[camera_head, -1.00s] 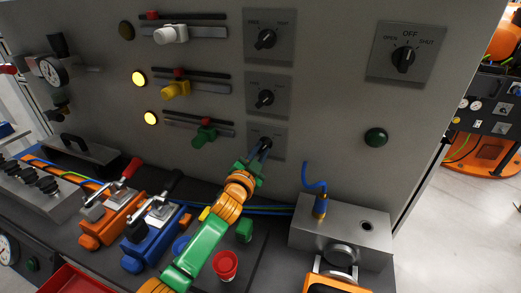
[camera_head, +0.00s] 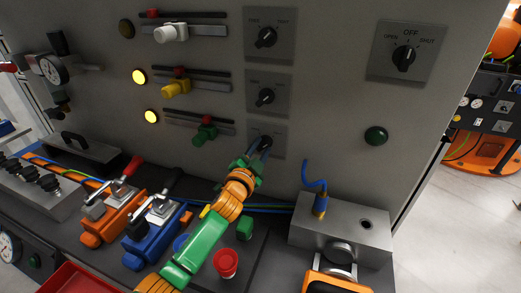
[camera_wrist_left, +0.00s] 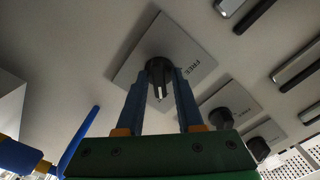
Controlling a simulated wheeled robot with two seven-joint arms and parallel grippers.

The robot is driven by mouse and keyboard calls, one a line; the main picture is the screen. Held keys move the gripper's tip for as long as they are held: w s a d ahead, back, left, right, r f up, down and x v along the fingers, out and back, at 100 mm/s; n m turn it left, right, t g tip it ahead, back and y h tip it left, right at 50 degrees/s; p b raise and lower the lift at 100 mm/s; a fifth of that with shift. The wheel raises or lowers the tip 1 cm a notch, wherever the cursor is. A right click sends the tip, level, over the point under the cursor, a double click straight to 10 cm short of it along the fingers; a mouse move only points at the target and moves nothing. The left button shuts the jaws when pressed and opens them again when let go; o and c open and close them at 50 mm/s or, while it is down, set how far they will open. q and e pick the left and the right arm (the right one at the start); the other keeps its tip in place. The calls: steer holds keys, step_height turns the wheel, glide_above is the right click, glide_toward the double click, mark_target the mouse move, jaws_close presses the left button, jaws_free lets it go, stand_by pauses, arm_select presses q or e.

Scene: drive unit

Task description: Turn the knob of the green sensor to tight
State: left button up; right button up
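The green sensor (camera_head: 204,132) sits on its slide rail at the lower middle of the grey wall panel. The lowest of three black knobs (camera_head: 265,142) is on a small plate right of it; the wrist view shows this knob (camera_wrist_left: 160,70) with the word FREE on the plate. My left gripper (camera_head: 261,146) reaches up to this knob. In the wrist view its two blue fingers (camera_wrist_left: 160,92) stand on either side of the knob, apart, with a narrow gap seen beside its grip bar. The knob's pointer is mostly hidden in the head view. My right gripper is not in view.
Two like knobs (camera_head: 265,97) sit above, beside yellow (camera_head: 178,88) and white (camera_head: 172,33) sensors. An OPEN/OFF/SHUT switch (camera_head: 404,58) and a green button (camera_head: 376,136) are to the right. A blue hose (camera_head: 309,174) rises from a metal block (camera_head: 350,215) right of my arm.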

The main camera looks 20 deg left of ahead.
arm_select(q)
steer(key=shift+o, duration=0.5)
steer(key=s, duration=0.7)
steer(key=shift+a, duration=0.15)
steer(key=shift+f, duration=0.1)
